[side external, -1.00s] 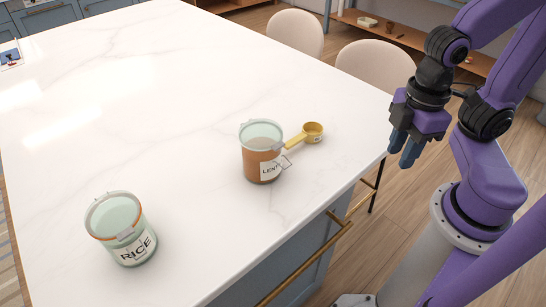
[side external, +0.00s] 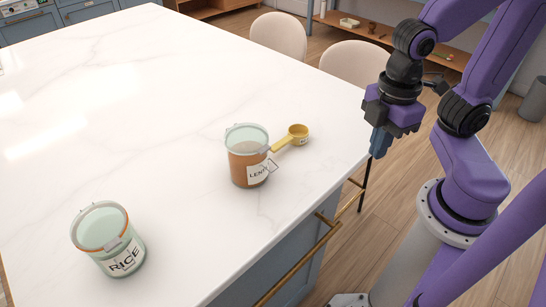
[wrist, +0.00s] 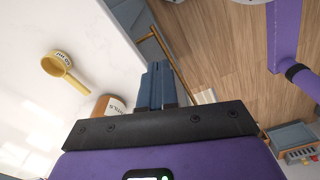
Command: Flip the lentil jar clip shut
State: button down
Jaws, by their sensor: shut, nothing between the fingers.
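The lentil jar (side external: 243,168) stands upright on the white counter near its right edge, with orange-brown contents and a pale glass lid on top. Its wire clip (side external: 272,165) sticks out from the jar's right side, standing away from the glass. In the wrist view the lentil jar (wrist: 103,105) is partly hidden behind my gripper's body. My gripper (side external: 379,154) hangs off the counter's right edge, pointing down, well to the right of the jar. Its blue fingers (wrist: 155,85) are together in the wrist view and hold nothing.
A yellow scoop (side external: 297,132) lies just behind and right of the lentil jar. A rice jar (side external: 122,262) stands at the front left. Chairs (side external: 280,34) stand behind the counter (side external: 130,110). A brass rail (side external: 298,262) runs along the counter's side. The counter's middle is clear.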

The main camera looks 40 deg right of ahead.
jog(key=w+a+r+n+g, duration=0.1)
jog(key=w+a+r+n, duration=0.3)
jog(key=n, duration=0.7)
jog(key=w+a+r+n+g, duration=0.1)
jog(key=w+a+r+n, duration=0.3)
jog(key=w+a+n, duration=0.4)
jog(key=shift+w+n, duration=1.5)
jog(key=shift+w, duration=0.7)
send_over(274, 169)
jog(key=f, duration=1.2)
jog(key=shift+s, duration=0.25)
jog(key=shift+w+f, duration=0.3)
jog(key=shift+f, duration=0.6)
